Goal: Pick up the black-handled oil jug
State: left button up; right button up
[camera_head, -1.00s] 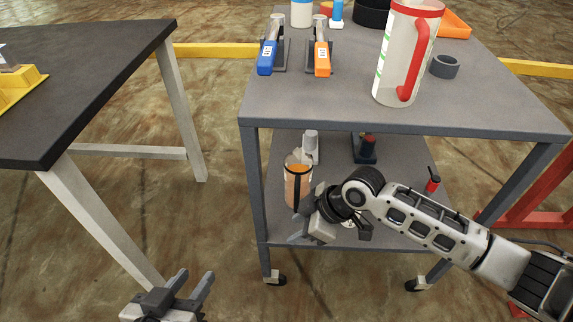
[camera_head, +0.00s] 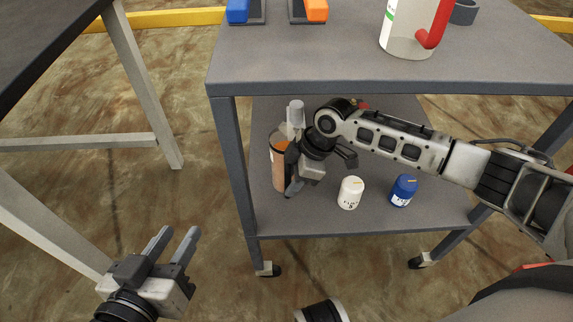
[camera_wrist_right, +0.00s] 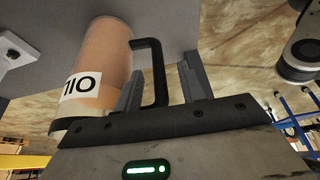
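The black-handled oil jug (camera_head: 279,165) is an amber cylinder on the left of the cart's lower shelf. In the head view my right gripper (camera_head: 293,170) covers its right side. In the right wrist view the jug (camera_wrist_right: 105,60) shows an upside-down "OIL" label. Its black handle (camera_wrist_right: 158,70) lies between the two separated fingers of my right gripper (camera_wrist_right: 162,85). I see a gap between handle and right finger, so the gripper looks open. My left gripper (camera_head: 178,238) is open and empty at lower left, away from the cart.
A white container (camera_head: 350,192) and a blue container (camera_head: 404,190) stand on the lower shelf, right of the gripper. The cart's top (camera_head: 330,65) overhangs the shelf and carries a red-handled jug (camera_head: 410,30). A grey-topped object (camera_head: 296,112) stands behind the oil jug.

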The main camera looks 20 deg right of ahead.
jog(key=shift+w+f, duration=0.1)
grip_shut()
jog(key=shift+r, duration=0.3)
